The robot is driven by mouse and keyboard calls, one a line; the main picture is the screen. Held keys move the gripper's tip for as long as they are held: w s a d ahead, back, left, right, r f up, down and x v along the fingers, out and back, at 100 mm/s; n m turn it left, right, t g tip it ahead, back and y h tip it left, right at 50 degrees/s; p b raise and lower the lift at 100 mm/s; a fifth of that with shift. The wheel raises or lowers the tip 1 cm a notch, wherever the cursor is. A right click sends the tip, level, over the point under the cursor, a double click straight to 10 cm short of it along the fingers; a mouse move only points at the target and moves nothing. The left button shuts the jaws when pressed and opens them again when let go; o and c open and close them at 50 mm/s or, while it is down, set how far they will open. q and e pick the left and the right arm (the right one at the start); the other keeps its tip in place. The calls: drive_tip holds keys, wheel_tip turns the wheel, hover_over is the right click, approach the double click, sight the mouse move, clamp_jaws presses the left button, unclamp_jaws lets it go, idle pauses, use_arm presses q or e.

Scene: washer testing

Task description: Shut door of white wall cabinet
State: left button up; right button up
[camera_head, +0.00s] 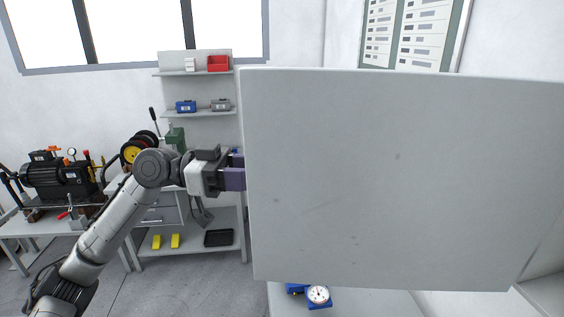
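The door of the white wall cabinet (400,180) is a large flat pale panel filling the middle and right of the head view. It stands open towards me and hides the cabinet body behind it. My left gripper (237,170) is at the door's left edge, about mid-height. Its purple fingers reach up to that edge. Their tips are hidden or meet the edge, so I cannot tell whether they hold it or only touch it. My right gripper is not in view.
Below the door is a white bench top (375,303) with a blue dial gauge (318,295). Behind my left arm stand a shelf unit (190,262) with small bins and a workbench with a black motor (45,175). Grey floor (190,290) shows at lower left.

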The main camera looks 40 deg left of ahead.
sight(282, 175)
use_arm(q)
drive_tip(key=shift+p+x, duration=1.2)
drive_tip(key=shift+x, duration=1.95)
clamp_jaws()
